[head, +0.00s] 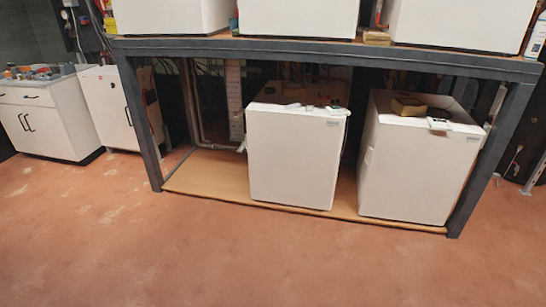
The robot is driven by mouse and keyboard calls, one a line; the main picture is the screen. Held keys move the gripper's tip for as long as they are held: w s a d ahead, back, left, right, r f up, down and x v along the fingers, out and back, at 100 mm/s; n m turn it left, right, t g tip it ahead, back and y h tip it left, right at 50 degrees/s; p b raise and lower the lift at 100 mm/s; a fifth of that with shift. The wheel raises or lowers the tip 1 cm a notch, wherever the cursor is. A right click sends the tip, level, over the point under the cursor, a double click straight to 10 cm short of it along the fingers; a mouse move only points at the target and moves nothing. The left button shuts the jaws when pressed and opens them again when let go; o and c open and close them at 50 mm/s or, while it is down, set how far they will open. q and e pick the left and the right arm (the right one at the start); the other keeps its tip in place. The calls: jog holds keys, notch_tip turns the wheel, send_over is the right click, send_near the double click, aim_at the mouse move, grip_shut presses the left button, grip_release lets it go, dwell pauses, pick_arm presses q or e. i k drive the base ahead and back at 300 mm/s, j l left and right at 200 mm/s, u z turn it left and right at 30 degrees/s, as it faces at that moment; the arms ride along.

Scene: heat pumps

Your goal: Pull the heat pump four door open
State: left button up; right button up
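White box-shaped heat pumps stand in a dark metal rack. On the lower wooden shelf are a middle unit (293,160) and a right unit (415,168), both with closed-looking plain fronts. On the upper level stand a left unit (172,14), a middle unit (298,18) and a right unit (452,24), cut off by the top of the picture. No number is readable, so I cannot tell which one is heat pump four. Neither of my grippers is in view.
The rack's dark crossbeam (330,55) and posts (490,160) frame the lower units. The lower shelf (205,174) is bare at its left end. White cabinets (50,120) with dark handles stand at the left. The reddish floor (240,260) in front is clear.

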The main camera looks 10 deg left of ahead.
aim_at(293, 159)
jog(key=i+j, duration=0.45)
jog(key=j, duration=0.15)
jog(key=i+j+u, duration=0.15)
jog(key=i+j, duration=0.35)
jog(key=j, duration=0.15)
